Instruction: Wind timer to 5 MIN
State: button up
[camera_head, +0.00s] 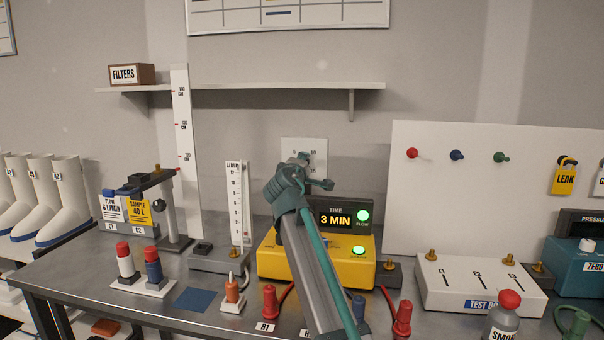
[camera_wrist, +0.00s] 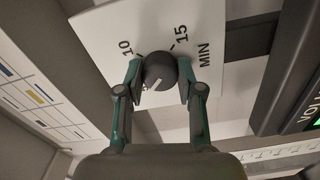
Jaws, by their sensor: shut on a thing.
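The timer is a white plate (camera_wrist: 118,32) on the wall with a dark round knob (camera_wrist: 160,72). In the wrist view I read "10", "15" and "MIN" on the plate; a 5 mark is hidden or out of view. A short white pointer line on the knob slants toward the lower left there. My gripper (camera_wrist: 161,82) has its two fingers closed on opposite sides of the knob. The knob is hard to make out there.
Below stands a yellow box (camera_head: 275,258) with a display (camera_head: 336,219) reading "TIME 3 MIN" and lit green lights. A tube gauge (camera_head: 236,200) stands left of it. A shelf (camera_head: 290,86) runs above. A white pegboard (camera_head: 470,190) stands to the right.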

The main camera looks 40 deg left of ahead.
jog(key=shift+m+b, duration=0.3)
jog(key=shift+m, duration=0.3)
jog(key=o, duration=1.2)
jog(key=shift+c, duration=0.2)
jog(key=shift+s, duration=0.1)
jog(key=v, duration=1.2)
